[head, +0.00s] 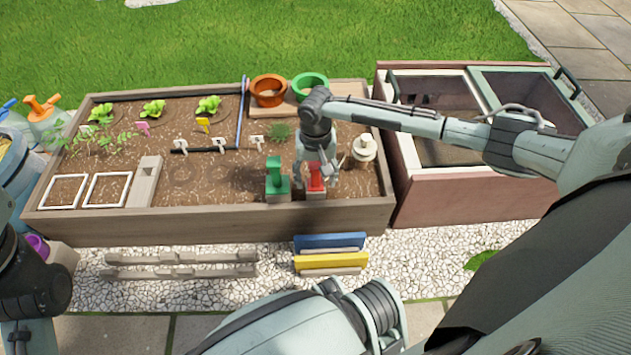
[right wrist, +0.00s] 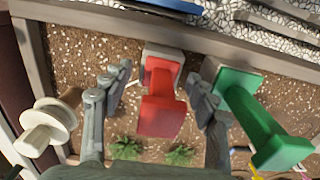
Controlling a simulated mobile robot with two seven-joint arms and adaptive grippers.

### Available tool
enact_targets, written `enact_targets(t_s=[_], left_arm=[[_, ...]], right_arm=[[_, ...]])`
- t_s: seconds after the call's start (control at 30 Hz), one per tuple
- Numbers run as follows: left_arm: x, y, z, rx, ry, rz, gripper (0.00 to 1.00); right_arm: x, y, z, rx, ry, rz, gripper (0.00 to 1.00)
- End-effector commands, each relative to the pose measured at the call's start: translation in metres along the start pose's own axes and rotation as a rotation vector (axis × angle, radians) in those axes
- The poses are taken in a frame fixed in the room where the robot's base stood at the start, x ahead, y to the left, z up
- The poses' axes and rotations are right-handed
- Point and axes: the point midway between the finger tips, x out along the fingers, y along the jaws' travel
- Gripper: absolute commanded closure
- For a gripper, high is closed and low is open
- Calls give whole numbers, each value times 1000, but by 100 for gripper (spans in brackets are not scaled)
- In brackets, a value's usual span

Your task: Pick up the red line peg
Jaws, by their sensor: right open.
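The red line peg (head: 316,178) stands upright on a pale block at the front of the planter bed, right of centre. In the right wrist view the red peg (right wrist: 162,112) fills the space between my fingers. My right gripper (head: 318,172) is above it, pointing down. In the right wrist view my right gripper (right wrist: 160,82) is open, with one finger on each side of the peg and a gap on the left side. A green peg (head: 277,180) stands just left of it; the green peg (right wrist: 262,125) is close to my other finger. My left gripper is not in view.
The planter's wooden front wall (head: 220,225) runs close to the pegs. A cream knobbed object (head: 364,150) stands right of my gripper. Orange (head: 268,88) and green (head: 310,83) pots stand behind.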

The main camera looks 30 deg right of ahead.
Motion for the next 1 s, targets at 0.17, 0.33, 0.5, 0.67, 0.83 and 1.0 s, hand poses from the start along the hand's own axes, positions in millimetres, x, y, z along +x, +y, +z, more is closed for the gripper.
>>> enact_targets(t_s=[0.17, 0.33, 0.5, 0.67, 0.83, 1.0], left_arm=[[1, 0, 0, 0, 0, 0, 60], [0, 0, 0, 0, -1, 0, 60], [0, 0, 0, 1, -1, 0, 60], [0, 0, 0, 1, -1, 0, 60], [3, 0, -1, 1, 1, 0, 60], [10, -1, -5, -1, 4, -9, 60]], right_arm=[[-1, 0, 0, -1, 0, 0, 45], [-1, 0, 0, -1, 0, 0, 66], [-1, 0, 0, -1, 0, 0, 87], [-1, 0, 0, -1, 1, 0, 87], [-6, 0, 0, -1, 1, -1, 87], [-25, 0, 0, -1, 1, -1, 87]])
